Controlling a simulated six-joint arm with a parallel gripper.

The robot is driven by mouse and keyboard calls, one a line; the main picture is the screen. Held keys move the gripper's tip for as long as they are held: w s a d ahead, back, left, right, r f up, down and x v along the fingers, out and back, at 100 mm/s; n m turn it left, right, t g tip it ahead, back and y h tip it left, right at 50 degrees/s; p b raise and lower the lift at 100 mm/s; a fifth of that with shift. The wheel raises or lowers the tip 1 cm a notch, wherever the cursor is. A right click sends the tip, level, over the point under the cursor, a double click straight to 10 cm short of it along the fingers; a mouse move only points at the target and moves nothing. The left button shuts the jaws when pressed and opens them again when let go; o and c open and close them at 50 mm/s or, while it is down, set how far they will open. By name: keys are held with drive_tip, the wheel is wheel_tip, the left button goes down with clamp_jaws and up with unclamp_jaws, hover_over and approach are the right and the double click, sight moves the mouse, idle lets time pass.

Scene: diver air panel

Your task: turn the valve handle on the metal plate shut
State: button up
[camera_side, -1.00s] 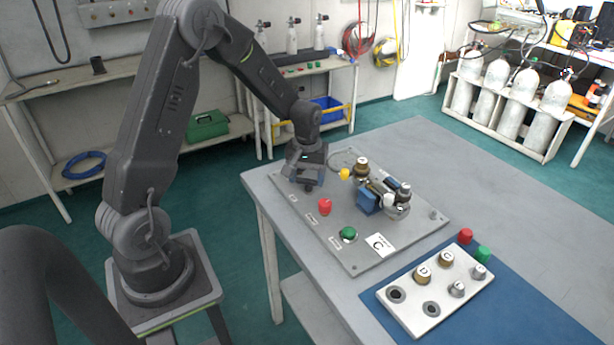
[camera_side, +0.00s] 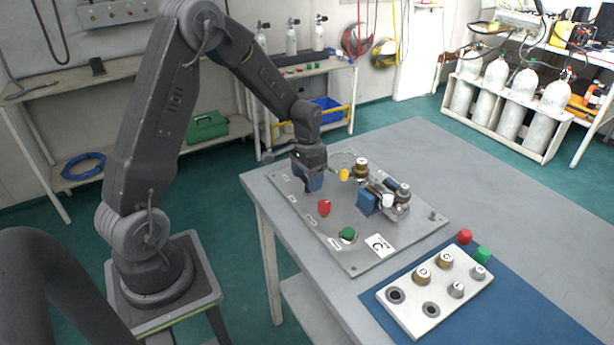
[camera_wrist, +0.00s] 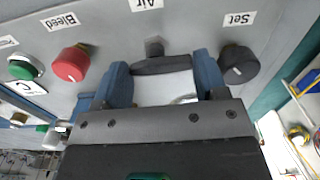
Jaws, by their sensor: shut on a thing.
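The metal plate (camera_side: 352,262) lies on the grey table and fills the top of the wrist view (camera_wrist: 190,35). The black bar-shaped valve handle (camera_wrist: 162,65) sits on a short stem below the "Air" label (camera_wrist: 145,4). My gripper (camera_wrist: 163,76) has its two blue fingers at either end of this bar, shut on it. In the side view my gripper (camera_side: 313,186) points down at the plate's far left part, and its body hides the handle.
A red knob (camera_wrist: 71,64) by "Bleed" and a black knob (camera_wrist: 239,64) by "Set" flank the handle. A yellow knob (camera_side: 343,175), brass fittings (camera_side: 361,165) and a green knob (camera_side: 348,234) stand on the plate. A white block (camera_side: 414,307) with fittings lies on the blue mat.

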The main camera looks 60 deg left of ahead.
drive_tip(key=shift+m, duration=0.3)
drive_tip(key=o, duration=0.9)
drive_tip(key=shift+o, duration=0.2)
drive_tip(key=shift+r, duration=0.1)
wheel_tip(320, 180, up, 14)
drive_tip(key=shift+d, duration=0.1)
drive_tip(key=s+d+r+t, duration=0.2)
drive_tip(key=s+d+r, duration=0.1)
drive_tip(key=s+d, duration=0.5)
drive_tip(key=s+d+r+t, duration=0.3)
drive_tip(key=s+d, duration=0.5)
drive_tip(key=s, duration=0.3)
drive_tip(key=shift+d+r+t, duration=0.3)
drive_tip(key=shift+d+r, duration=0.05)
